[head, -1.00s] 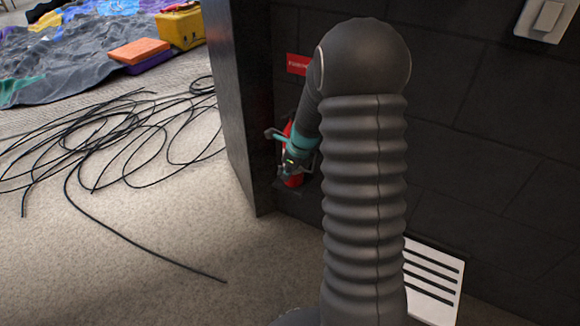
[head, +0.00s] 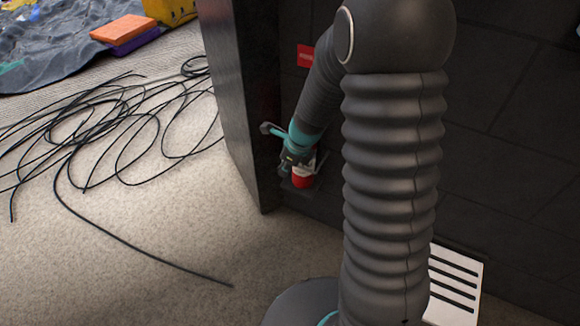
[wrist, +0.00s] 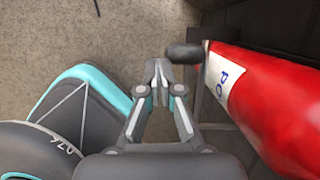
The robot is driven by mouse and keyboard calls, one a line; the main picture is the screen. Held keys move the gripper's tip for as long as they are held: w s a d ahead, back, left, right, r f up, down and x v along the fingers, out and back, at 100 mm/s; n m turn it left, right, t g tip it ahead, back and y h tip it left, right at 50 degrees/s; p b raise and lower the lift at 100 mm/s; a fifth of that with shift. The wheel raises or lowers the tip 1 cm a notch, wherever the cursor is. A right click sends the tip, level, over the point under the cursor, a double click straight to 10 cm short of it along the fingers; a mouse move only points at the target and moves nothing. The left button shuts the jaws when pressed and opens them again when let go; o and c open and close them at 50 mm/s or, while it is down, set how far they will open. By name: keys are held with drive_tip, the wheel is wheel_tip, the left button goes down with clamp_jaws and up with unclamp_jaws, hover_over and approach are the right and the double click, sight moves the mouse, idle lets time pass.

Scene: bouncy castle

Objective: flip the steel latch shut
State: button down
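I cannot make out the steel latch in either view. My gripper (wrist: 158,76) shows in the middle of the wrist view, its fingertips drawn together with nothing visible between them. In the head view my gripper is small and low beside the red fire extinguisher (head: 303,176), by the dark wall; its fingers are too small to read there. The extinguisher (wrist: 270,95) fills the right of the wrist view, with a white label. A dark rounded stub (wrist: 185,53) lies just right of the fingertips; I cannot tell what it belongs to.
A dark panel (head: 240,100) stands left of the extinguisher. A red sign (head: 305,55) is on the wall above it. Loose black cables (head: 110,140) cover the carpet at left. A white slotted vent (head: 455,285) is at lower right. Bare carpet (head: 130,280) lies in front.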

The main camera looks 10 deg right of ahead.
wheel_tip(320, 180, up, 10)
drive_tip(key=s, duration=0.2)
drive_tip(key=shift+s+d+f+p, duration=0.2)
drive_tip(key=shift+s+f+p, duration=0.05)
drive_tip(key=shift+s+p, duration=0.1)
idle(0.7)
